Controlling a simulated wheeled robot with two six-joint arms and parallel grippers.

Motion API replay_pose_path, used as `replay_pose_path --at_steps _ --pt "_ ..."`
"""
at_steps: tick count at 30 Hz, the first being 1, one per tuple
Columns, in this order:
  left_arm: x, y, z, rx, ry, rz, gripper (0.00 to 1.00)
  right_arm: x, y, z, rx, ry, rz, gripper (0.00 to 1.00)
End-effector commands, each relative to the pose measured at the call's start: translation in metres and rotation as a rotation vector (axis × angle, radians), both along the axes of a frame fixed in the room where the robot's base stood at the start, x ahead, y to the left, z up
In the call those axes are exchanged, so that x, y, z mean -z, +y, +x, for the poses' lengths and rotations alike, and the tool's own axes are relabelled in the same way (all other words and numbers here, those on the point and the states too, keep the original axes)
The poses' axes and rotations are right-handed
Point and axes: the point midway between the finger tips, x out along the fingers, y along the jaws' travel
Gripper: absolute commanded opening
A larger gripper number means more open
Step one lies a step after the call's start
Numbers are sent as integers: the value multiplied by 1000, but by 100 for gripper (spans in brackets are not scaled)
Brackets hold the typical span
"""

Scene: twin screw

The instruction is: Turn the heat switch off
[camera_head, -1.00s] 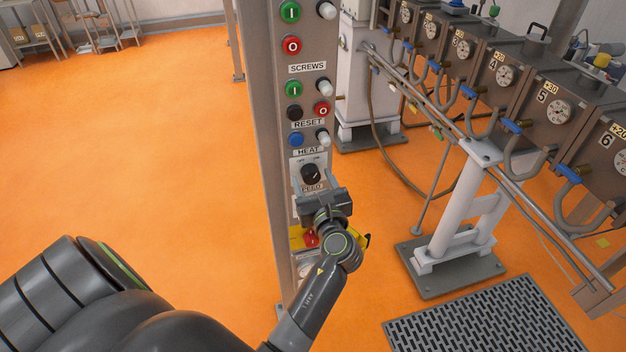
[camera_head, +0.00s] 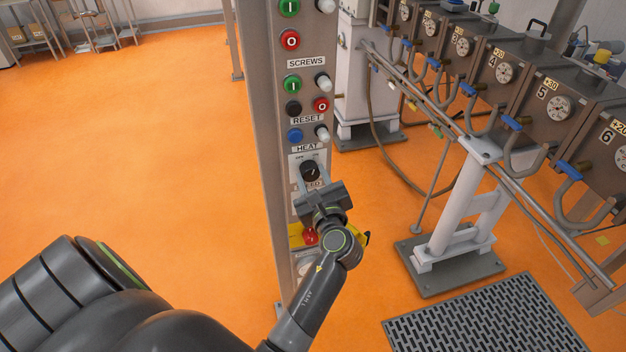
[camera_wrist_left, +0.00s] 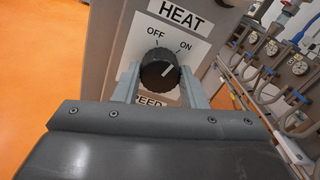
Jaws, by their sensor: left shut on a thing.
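The heat switch (camera_head: 310,171) is a round black knob on a white plate below the HEAT label on the grey control column. In the left wrist view the knob (camera_wrist_left: 160,69) sits between OFF at upper left and ON at upper right, and its white line points up and right, toward ON. My left gripper (camera_head: 313,180) is at the knob from below. In the left wrist view its two fingers (camera_wrist_left: 160,80) stand at the left and right sides of the knob, shut on it. My right gripper is not in view.
Several push buttons, among them a blue one (camera_head: 295,135), line the column above the switch. A red button on yellow (camera_head: 309,236) sits below, partly behind my left arm. Machinery with gauges (camera_head: 559,108) stands to the right. The orange floor at left is clear.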

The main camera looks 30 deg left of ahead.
Motion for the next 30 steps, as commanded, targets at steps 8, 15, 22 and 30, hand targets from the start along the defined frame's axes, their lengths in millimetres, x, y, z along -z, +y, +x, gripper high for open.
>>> replay_pose_path --at_steps 8,15,22,30 --pt "2 0 0 1 -201 -170 15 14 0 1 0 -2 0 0" --pt "2 0 0 1 -367 -312 15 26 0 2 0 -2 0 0" --pt "2 0 0 0 -496 -423 15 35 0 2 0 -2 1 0" --pt "1 0 0 1 -588 -502 15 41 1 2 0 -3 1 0"
